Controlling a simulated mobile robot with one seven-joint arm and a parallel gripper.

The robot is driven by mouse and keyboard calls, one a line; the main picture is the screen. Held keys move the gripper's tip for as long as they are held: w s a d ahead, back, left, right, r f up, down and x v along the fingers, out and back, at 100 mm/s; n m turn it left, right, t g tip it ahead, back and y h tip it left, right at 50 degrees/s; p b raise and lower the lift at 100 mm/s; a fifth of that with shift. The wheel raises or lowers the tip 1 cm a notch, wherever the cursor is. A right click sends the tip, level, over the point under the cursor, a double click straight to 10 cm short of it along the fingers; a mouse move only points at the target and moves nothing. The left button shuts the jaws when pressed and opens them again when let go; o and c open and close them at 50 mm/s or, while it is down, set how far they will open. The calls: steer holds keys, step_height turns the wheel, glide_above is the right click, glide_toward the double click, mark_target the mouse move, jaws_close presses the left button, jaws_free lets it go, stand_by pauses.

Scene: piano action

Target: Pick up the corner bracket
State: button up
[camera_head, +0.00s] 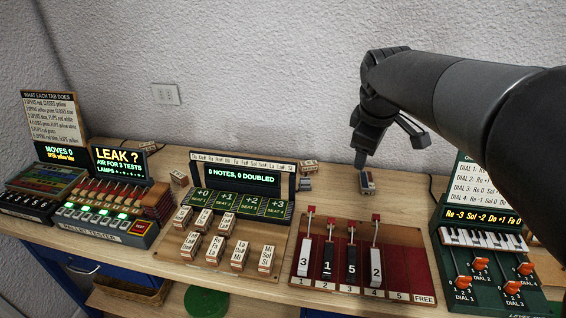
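My gripper (361,158) points down above the back of the table, right of centre. Just below its tip is a small dark grey and tan piece (367,184) on the table top. It may be the corner bracket, but it is too small to be sure. The tip looks very close to this piece; I cannot tell whether they touch. The fingers are seen edge-on and dark, so their opening does not show. Another small grey piece (305,184) lies to the left, by a lettered block (309,167); its shape is also unclear.
A panel of numbered levers (420,262) stands in front of the gripper. A board of lettered blocks (192,265) and a note display (240,177) are left of it. A dial box (484,262) stands at right. The wall (280,75) is close behind.

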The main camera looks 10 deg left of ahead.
steer(key=w+a+f+n, duration=0.6)
steer(key=w+a+n, duration=0.1)
steer(key=w+a, duration=0.35)
steer(key=w+a+f+n, duration=0.5)
steer(key=w+a+n, duration=0.2)
steer(key=w+a, duration=0.3)
steer(key=w+a+f+n, duration=0.5)
steer(key=a+f, duration=0.2)
steer(key=f, duration=0.2)
steer(key=shift+n+h, duration=0.3)
steer(key=shift+n, duration=0.1)
steer(key=f, duration=0.4)
steer(key=w+f, duration=0.1)
steer(key=f, duration=0.7)
steer(key=shift+w, duration=0.25)
steer(key=shift+c, duration=0.6)
steer(key=c, duration=0.9)
steer(key=shift+c, duration=0.2)
